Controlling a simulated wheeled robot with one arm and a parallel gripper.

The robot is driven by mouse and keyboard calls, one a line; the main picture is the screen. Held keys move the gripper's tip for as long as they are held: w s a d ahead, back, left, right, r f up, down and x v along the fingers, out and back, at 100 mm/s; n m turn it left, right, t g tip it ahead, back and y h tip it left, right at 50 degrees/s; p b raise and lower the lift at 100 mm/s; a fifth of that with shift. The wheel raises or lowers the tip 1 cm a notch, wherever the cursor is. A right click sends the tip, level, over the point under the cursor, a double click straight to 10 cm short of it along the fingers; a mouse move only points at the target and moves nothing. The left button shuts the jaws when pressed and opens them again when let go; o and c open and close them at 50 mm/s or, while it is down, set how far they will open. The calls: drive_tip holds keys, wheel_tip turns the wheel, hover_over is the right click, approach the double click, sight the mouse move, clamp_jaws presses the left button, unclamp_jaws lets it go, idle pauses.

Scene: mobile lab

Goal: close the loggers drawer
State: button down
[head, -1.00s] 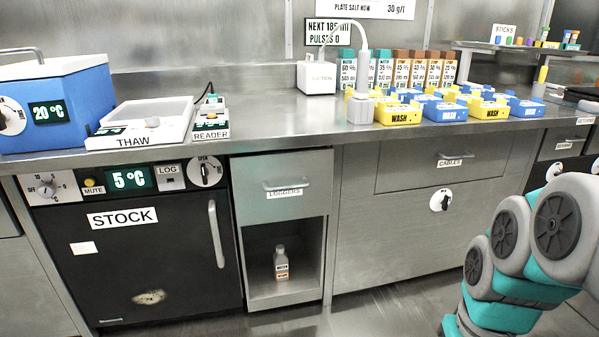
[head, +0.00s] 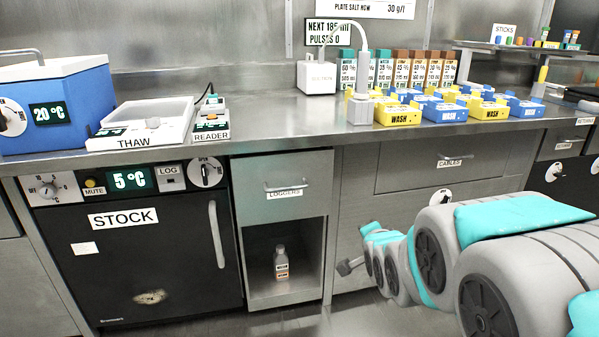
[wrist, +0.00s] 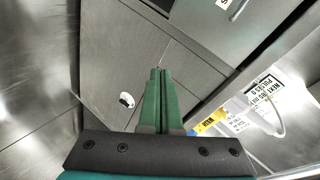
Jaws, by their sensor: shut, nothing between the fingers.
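The loggers drawer (head: 254,180) is a grey metal front with a bar handle and a LOGGERS label, under the bench just right of the black STOCK unit. Its front appears to stand out from the cabinet; how far is hard to tell. In the wrist view, a grey drawer front (wrist: 225,35) at the upper right, with part of a label, seems to be the same drawer, standing proud of the neighbouring panel. My gripper's green fingers (wrist: 155,73) are together and empty, apart from the drawer. In the head view my arm reaches in from the right, low beside the drawer.
An open compartment below the drawer holds a small bottle (head: 281,264). The bench (head: 275,130) overhangs, carrying yellow and blue WASH trays. The floor in front is clear.

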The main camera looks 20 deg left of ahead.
drive_tip(key=w+a+r+m+t+y, duration=0.1)
drive_tip(key=a+r+t+y, duration=0.15)
drive_tip(key=a, duration=0.45)
drive_tip(key=w+a+r+m+t+y, duration=0.1)
drive_tip(key=w+a+r+y, duration=0.15)
drive_tip(key=a, duration=0.45)
drive_tip(key=p, duration=0.2)
approach(297, 167)
drive_tip(key=shift+m, duration=0.3)
drive_tip(key=x, duration=0.6)
drive_tip(key=shift+w+a, duration=0.15)
drive_tip(key=shift+w, duration=0.25)
drive_tip(key=shift+g+y, duration=0.25)
drive_tip(key=shift+y, duration=0.05)
